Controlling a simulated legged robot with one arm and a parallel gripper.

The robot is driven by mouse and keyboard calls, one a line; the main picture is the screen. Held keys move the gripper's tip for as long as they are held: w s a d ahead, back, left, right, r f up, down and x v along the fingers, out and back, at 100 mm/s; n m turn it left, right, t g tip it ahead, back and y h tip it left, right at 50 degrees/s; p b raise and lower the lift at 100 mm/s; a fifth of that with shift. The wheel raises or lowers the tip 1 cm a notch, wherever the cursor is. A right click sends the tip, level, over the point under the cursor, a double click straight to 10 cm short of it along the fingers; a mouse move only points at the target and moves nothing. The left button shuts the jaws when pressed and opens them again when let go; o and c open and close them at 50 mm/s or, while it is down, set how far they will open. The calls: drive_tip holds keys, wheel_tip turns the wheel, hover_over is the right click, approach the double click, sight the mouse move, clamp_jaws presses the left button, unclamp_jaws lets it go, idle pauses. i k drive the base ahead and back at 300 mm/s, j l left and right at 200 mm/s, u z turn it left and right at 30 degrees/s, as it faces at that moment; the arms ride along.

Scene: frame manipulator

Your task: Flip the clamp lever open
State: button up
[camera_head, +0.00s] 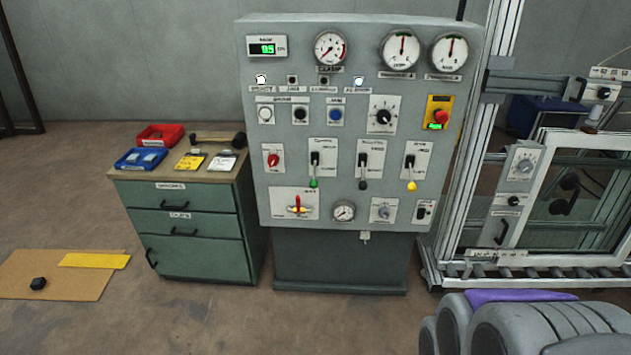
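I cannot tell for sure which part is the clamp lever, as the labels are too small to read. The grey control panel (458,140) carries three upright levers: a green-tipped lever (314,170), a black-tipped lever (363,172) and a yellow-tipped lever (411,173). A small red-handled lever (298,205) sits at its lower left. On the metal frame (468,165) to the right, a black clamp-like fitting (577,90) sits on the upper rail, and a black handle (502,232) is lower down. My gripper is not in view; grey rounded parts of mine fill the bottom right.
A green drawer cabinet (190,225) stands left of the panel, with a red bin (161,134), a blue bin (141,158) and a hammer-like tool (217,140) on top. A brown board (75,285) lies on the floor at left. The floor before the panel is clear.

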sight(314, 184)
drive_tip(key=j+z, duration=0.1)
drive_tip(key=z, duration=0.2)
drive_tip(key=j+z, duration=0.25)
drive_tip(key=i+j+z, duration=0.1)
drive_tip(key=j+z, duration=0.2)
drive_tip(key=j, duration=0.95)
drive_tip(key=j+z, duration=0.35)
drive_tip(key=j, duration=2)
drive_tip(key=i, duration=0.45)
